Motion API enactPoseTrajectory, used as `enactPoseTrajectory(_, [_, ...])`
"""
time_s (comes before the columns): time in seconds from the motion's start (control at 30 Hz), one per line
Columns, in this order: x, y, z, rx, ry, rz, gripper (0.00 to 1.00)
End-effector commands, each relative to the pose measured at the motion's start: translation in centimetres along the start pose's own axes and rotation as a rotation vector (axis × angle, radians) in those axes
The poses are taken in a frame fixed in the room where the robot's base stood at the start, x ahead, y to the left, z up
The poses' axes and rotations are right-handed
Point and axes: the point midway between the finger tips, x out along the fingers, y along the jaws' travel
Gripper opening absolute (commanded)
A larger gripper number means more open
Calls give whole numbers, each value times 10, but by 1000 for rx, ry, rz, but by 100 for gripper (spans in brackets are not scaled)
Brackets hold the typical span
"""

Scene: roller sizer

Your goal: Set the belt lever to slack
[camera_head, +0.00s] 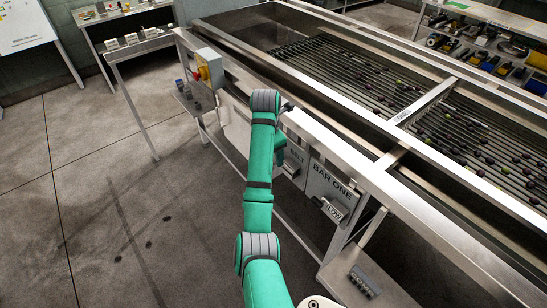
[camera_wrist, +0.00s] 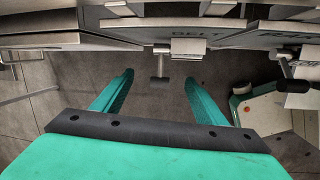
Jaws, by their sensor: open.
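The panel marked BELT (camera_head: 295,157) is on the side of the steel machine, left of the BAR ONE panel, partly covered by my arm in the head view. In the wrist view the BELT plate (camera_wrist: 190,44) is at the top. A small grey T-shaped lever (camera_wrist: 160,66) sticks out just left of it. My gripper (camera_wrist: 158,88) is open and empty; its two teal fingers stand either side of the lever in the picture, with visible gaps. Contact is not seen. The lever's setting cannot be read. In the head view my fingers are mostly hidden by my arm.
The BAR ONE panel (camera_head: 330,187), with a plate reading LOW (camera_head: 333,211), is close on the right. A black-handled lever (camera_wrist: 294,86) shows at the wrist view's right. A yellow and red switch box (camera_head: 209,68) is at the left. Floor left of the machine is clear.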

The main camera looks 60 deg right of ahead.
Motion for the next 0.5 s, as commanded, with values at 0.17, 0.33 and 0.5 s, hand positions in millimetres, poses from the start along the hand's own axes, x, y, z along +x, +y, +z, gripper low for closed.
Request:
enactPoseTrajectory(0.17, [-20, 3, -1, -2, -1, 6, 66])
enactPoseTrajectory(0.33, [-30, 2, 0, -1, -2, 6, 66])
enactPoseTrajectory(0.5, [-36, 1, -1, -1, 0, 2, 66])
